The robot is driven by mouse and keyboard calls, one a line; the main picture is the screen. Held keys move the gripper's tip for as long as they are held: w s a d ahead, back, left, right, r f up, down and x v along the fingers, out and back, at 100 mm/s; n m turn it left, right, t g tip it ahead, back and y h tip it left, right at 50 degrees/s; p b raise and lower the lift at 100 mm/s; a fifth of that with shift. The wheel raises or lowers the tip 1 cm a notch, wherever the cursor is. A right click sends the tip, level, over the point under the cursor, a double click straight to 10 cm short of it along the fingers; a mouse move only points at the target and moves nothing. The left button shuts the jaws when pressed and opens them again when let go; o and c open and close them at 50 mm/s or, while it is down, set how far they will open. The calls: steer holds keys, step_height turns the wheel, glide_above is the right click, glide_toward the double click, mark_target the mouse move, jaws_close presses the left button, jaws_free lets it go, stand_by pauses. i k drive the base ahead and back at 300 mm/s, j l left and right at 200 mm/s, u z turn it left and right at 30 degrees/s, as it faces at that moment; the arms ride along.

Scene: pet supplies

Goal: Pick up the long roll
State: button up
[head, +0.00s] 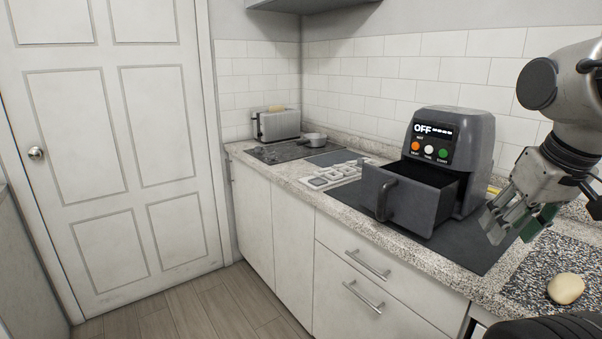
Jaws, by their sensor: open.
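No clearly long roll shows in the head view. A pale, rounded, roll-like piece (565,288) lies on a speckled board (525,282) at the lower right; it looks short rather than long. My gripper (512,222) is open at the right, above the counter beside the air fryer, up and left of the pale piece and apart from it. Something green (541,220) shows right behind my fingers; I cannot tell what it is. A bit of yellow (494,190) shows behind the air fryer, mostly hidden.
A dark air fryer (468,135) reading OFF stands on a dark mat, its drawer (410,200) pulled out and seemingly empty. Farther back are a white sectioned tray (335,177), a small pot (313,140) and a toaster (277,125) with bread. The floor at left is clear.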

mark_target(563, 288)
steer(key=k+j+z, duration=0.1)
steer(key=z, duration=0.6)
steer(key=i+z, duration=0.1)
steer(key=z, duration=0.45)
